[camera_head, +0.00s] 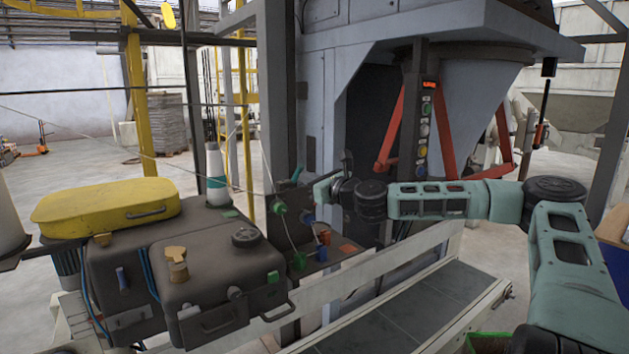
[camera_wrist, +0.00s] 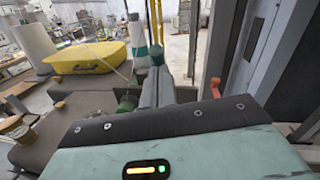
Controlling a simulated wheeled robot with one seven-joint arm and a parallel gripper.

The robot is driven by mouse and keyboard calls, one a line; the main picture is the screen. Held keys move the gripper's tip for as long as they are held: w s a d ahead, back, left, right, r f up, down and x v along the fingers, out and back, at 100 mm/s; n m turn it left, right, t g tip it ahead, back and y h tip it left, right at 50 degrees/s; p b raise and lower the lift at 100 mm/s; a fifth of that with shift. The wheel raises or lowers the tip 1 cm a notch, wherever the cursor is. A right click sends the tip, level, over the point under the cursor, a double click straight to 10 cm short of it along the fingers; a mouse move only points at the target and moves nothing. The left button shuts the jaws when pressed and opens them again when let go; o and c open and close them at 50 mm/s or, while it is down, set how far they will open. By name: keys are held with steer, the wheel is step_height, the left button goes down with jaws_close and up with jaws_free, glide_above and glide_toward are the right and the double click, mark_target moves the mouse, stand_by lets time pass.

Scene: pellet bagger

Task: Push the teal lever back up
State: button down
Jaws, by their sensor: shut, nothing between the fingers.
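My gripper (camera_head: 298,185) is at the dark upright post, pointing left, just above a cluster of coloured valves and handles. In the wrist view its two grey fingers (camera_wrist: 158,80) are together and empty. A small dark teal piece (camera_head: 297,173) shows just above the fingers in the head view; it may be the teal lever, but it is too small to be sure. I cannot tell whether the fingers touch it. A green knob (camera_head: 279,207) sits just below left of the fingers, and it also shows beside them in the wrist view (camera_wrist: 127,103).
A dark machine (camera_head: 205,270) with a yellow lid-like case (camera_head: 105,205) and a white-and-teal cone (camera_head: 215,175) stands left. A blue handle (camera_head: 308,219) and an orange one (camera_head: 324,237) are below my gripper. A conveyor (camera_head: 410,310) runs in front.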

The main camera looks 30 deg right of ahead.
steer(key=shift+g, duration=0.7)
steer(key=shift+w+r, duration=1.95)
steer(key=shift+r, duration=0.1)
steer(key=shift+w+r, duration=0.1)
steer(key=shift+r, duration=0.05)
steer(key=b+v, duration=0.5)
steer(key=v, duration=1.2)
steer(key=shift+s+b, duration=0.3)
steer(key=shift+b, duration=0.05)
